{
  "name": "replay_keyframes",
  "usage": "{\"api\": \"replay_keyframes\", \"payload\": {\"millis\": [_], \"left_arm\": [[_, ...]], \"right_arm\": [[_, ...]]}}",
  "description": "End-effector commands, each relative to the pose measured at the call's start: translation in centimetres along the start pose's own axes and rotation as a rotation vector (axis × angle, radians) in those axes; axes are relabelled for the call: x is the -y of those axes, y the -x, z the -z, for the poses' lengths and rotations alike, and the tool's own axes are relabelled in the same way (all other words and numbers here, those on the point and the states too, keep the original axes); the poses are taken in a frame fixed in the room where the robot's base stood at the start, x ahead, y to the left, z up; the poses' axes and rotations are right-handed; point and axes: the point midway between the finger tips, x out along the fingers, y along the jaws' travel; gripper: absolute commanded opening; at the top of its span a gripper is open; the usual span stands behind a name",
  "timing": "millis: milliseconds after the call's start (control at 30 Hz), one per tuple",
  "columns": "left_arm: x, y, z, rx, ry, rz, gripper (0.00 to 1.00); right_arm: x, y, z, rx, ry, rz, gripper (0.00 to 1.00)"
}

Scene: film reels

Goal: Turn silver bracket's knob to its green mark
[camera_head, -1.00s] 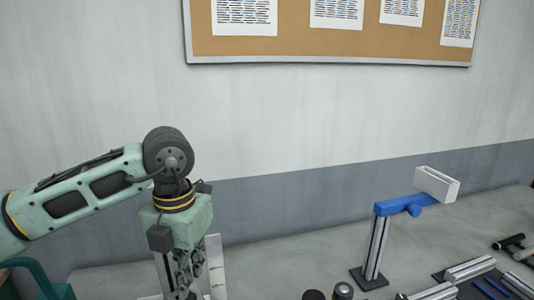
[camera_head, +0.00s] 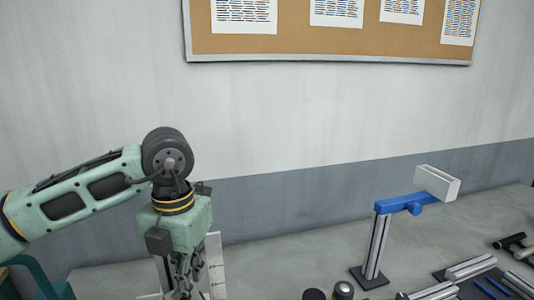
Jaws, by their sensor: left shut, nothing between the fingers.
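My left gripper (camera_head: 181,286) points down at the lower left, and its fingers are shut with nothing between them. The fingertips are at or below the bottom edge of the picture. A pale upright piece with small dark marks (camera_head: 216,268) stands just behind and to the right of it. I cannot tell whether this belongs to the silver bracket. The bracket's knob and green mark cannot be made out; my gripper or the picture's edge may hide them. My right gripper is not in view.
A post with a blue arm (camera_head: 405,203) and white block (camera_head: 437,182) stands on the grey bench (camera_head: 270,272) at right. Two small round dark items (camera_head: 343,290) lie at the bottom. A dark tray with metal bars (camera_head: 470,268) is at lower right. The bench between is clear.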

Motion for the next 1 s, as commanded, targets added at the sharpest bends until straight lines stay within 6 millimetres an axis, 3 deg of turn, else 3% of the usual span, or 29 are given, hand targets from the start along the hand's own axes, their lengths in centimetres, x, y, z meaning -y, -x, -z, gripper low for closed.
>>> {"api": "replay_keyframes", "payload": {"millis": [1000], "left_arm": [[0.47, -0.20, 0.54, -0.007, -0.005, 0.002, 0.00]], "right_arm": [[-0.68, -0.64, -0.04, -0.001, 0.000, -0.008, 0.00]]}}
